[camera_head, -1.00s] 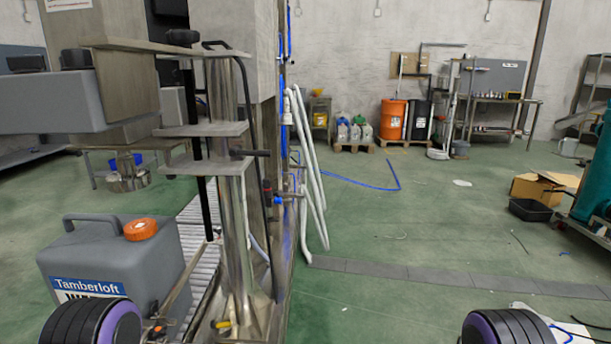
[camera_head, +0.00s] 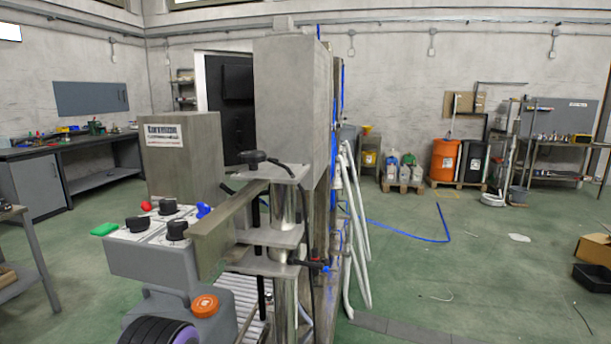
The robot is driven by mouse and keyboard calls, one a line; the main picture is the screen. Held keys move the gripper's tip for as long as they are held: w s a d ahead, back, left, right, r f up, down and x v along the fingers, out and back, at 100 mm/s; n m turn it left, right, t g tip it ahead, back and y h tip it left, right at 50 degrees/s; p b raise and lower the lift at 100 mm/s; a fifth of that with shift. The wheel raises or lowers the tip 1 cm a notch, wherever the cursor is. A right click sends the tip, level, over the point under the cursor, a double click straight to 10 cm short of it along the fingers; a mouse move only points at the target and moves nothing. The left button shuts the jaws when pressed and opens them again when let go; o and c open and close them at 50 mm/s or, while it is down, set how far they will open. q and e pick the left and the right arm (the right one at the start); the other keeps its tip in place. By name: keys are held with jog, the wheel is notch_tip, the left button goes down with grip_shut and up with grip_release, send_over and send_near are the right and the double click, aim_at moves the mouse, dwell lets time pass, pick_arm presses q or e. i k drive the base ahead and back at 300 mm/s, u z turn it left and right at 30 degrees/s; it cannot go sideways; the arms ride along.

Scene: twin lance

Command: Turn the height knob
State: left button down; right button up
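A black knob (camera_head: 254,158) sits on the top plate of a metal post assembly in the middle of the picture. More black knobs, among them a left one (camera_head: 136,224), a back one (camera_head: 167,206) and a front one (camera_head: 177,229), stand on the white top of a grey control box (camera_head: 150,258) at lower left. I cannot tell from the picture which one is the height knob. Neither of my grippers shows.
A beam (camera_head: 228,215) runs between the box and the post. White hoses (camera_head: 357,230) hang right of the post. A workbench (camera_head: 95,150) is at far left. Green floor (camera_head: 450,285) is open on the right.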

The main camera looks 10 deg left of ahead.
aim_at(253, 158)
jog(key=u, duration=1.75)
jog(key=k, duration=0.9)
jog(key=z, duration=1.05)
jog(key=i, duration=0.5)
